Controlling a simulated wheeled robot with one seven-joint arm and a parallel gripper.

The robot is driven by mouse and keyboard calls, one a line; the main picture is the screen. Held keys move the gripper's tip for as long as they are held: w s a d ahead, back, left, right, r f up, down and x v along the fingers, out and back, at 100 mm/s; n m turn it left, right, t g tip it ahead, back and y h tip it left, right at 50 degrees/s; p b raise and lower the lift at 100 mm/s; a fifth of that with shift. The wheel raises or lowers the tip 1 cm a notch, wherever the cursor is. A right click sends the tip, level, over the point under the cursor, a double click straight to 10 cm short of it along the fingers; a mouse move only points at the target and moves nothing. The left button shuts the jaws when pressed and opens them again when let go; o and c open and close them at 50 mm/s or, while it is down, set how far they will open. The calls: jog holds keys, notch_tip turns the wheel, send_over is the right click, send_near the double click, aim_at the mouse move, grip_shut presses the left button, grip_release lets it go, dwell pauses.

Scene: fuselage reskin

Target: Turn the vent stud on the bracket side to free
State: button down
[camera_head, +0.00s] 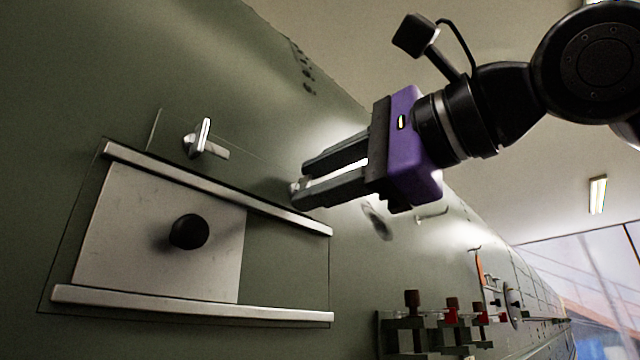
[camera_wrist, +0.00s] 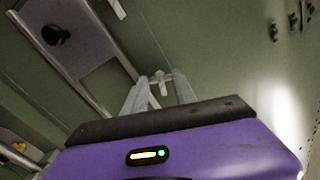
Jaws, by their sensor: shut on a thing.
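A light metal vent stud with a wing handle shows between my fingertips in the wrist view (camera_wrist: 159,80); in the head view only a small bright bit of it shows at the fingertips. My gripper (camera_head: 297,195) reaches from the right to the green skin, just above the right part of the upper rail, and is shut on this stud. Its fingers also show in the wrist view (camera_wrist: 157,88). A second stud (camera_head: 204,138) stands free above the upper rail at the left, its wing handle sticking out. Which stud is on the bracket side is not marked.
A pale sliding plate (camera_head: 140,240) with a black knob (camera_head: 189,231) sits between the upper rail (camera_head: 230,193) and lower rail (camera_head: 190,304). Dark clamps with red parts (camera_head: 450,316) line the skin at lower right. Space right of my gripper is open.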

jog(key=shift+n, duration=1.5)
jog(key=c, duration=1)
grip_release()
jog(key=b+v, duration=0.2)
jog(key=v, duration=0.6)
jog(key=shift+a, duration=0.1)
